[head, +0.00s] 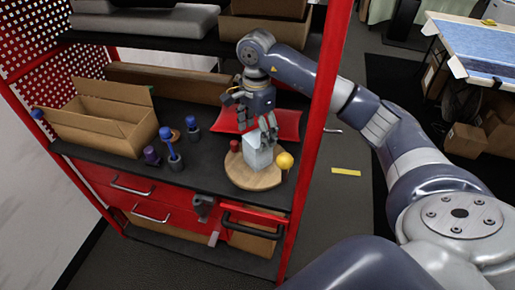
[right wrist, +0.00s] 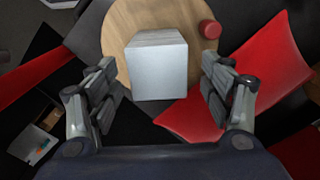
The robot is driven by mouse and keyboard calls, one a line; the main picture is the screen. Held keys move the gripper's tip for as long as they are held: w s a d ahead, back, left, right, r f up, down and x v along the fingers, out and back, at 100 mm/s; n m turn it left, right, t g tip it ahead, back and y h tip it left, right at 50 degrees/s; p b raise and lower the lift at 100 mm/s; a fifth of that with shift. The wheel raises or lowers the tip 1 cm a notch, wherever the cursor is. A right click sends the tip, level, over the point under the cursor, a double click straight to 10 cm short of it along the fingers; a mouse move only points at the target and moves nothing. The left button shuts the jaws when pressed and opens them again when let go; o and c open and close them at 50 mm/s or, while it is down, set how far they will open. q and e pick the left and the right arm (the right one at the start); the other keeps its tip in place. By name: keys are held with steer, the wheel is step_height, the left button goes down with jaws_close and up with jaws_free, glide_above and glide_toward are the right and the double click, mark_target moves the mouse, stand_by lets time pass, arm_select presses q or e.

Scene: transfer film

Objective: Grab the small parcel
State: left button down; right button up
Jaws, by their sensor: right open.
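The small parcel, a pale grey box (head: 257,156), stands upright on a round wooden board (head: 240,177) on the dark shelf top. It also shows in the right wrist view (right wrist: 158,70). My right gripper (head: 254,124) is open above the parcel, pointing down. In the right wrist view its fingers (right wrist: 160,88) stand at the left and right of the parcel, with a gap on each side. The fingers hide part of the parcel's top in the head view. My left gripper is not in view.
A red tray (head: 288,124) lies behind the board. A small red cylinder (head: 234,146) and a yellow ball (head: 285,160) are beside the parcel. An open cardboard box (head: 105,128) and several blue-topped items stand left. A red rack post (head: 316,120) rises at right.

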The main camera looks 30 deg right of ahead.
mark_target(258, 138)
steer(key=shift+s+f+p, duration=0.1)
steer(key=shift+f+p, duration=0.2)
steer(key=shift+f, duration=0.05)
step_height(258, 138, down, 3)
steer(key=shift+f+p, duration=0.1)
steer(key=shift+p, duration=0.65)
steer(key=shift+f, duration=0.55)
steer(key=c, duration=1.4)
steer(key=shift+r, duration=0.1)
